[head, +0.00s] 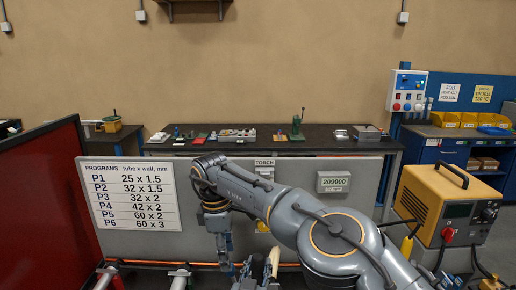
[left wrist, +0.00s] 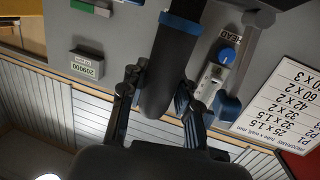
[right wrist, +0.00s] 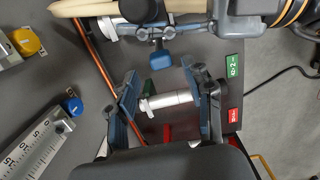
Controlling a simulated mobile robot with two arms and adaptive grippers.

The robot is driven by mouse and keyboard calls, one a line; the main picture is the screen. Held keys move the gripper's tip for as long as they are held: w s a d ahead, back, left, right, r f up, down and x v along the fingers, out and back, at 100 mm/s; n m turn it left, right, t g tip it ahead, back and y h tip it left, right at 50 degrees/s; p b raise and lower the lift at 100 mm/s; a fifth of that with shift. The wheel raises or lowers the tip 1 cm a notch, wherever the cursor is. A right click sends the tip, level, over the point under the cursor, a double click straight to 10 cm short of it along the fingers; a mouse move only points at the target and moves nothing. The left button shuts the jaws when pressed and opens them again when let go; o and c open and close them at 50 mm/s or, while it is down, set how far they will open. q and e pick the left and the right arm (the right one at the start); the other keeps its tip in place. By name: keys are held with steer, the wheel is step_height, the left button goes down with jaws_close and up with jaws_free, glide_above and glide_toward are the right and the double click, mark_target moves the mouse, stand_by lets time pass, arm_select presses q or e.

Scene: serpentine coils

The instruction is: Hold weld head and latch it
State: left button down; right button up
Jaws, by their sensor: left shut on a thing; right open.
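In the left wrist view my left gripper (left wrist: 155,85) is shut around a dark cylinder with a blue band (left wrist: 165,70), which looks like the weld head's grip. Beside it on the panel is a holder with a blue knob (left wrist: 227,56) under a HEAD label. In the right wrist view my right gripper (right wrist: 160,85) is open. A silver cylindrical fitting (right wrist: 165,100) shows between its fingers; I cannot tell whether they touch it. A blue knob (right wrist: 161,56) on a small bracket is just beyond the fingertips. The head view hides most of the work area behind my arm.
A grey panel carries the PROGRAMS sign (head: 130,195) and a counter box (head: 333,182). A yellow machine (head: 440,205) stands at the right and a red screen (head: 45,190) at the left. A ruler (right wrist: 40,145) and copper tube (right wrist: 97,55) lie near the right gripper.

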mark_target(233, 280)
steer(key=shift+d+f, duration=0.1)
steer(key=shift+f, duration=1)
steer(key=shift+f, duration=0.1)
steer(key=shift+d+f, duration=0.2)
steer(key=shift+f, duration=1.75)
steer(key=shift+c, duration=0.4)
steer(key=c, duration=0.8)
